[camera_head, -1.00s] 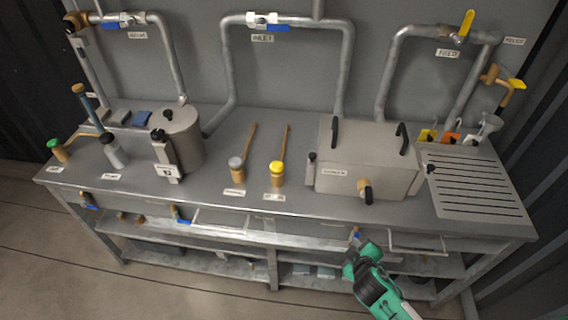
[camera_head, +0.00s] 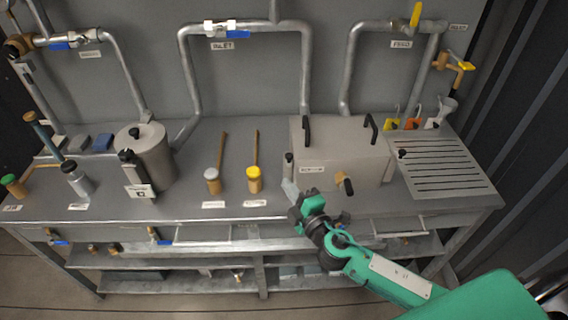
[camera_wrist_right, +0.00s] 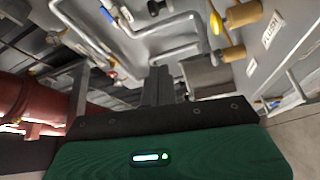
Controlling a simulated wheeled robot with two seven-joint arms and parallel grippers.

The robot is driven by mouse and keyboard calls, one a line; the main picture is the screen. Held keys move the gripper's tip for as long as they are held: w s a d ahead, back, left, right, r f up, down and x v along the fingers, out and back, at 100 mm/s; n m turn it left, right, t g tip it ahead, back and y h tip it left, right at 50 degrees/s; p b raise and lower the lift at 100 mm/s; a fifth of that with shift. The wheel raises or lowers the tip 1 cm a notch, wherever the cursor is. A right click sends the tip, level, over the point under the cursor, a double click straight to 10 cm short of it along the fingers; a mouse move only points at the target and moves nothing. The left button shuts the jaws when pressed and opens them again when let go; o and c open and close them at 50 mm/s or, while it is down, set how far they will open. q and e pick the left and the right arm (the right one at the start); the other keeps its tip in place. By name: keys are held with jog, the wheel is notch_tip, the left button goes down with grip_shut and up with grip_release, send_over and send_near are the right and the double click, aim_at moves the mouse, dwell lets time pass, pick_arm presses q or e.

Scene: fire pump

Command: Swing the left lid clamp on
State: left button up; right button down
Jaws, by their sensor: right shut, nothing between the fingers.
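The grey strainer box (camera_head: 335,165) stands on the bench right of centre, with two dark handles on its lid. The left lid clamp (camera_head: 289,162), a small upright piece with a dark top, is at the box's left side. The right lid clamp (camera_head: 402,155) has a dark knob at the right side. My right gripper (camera_head: 293,194) is at the bench's front edge, just in front of and below the left clamp. It looks apart from the clamp, though contact is hard to judge. In the wrist view its fingers (camera_wrist_right: 158,86) are together and empty. My left gripper is out of view.
A metal pot (camera_head: 148,155) is further left, and a slotted drainboard (camera_head: 445,165) lies right.

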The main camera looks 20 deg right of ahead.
aim_at(289, 155)
jog(key=w+d+p, duration=0.1)
jog(key=w+p, duration=0.3)
jog(key=w, duration=0.5)
jog(key=shift+w+d, duration=0.15)
jog(key=shift+d, duration=0.25)
jog(key=shift+d+f, duration=0.1)
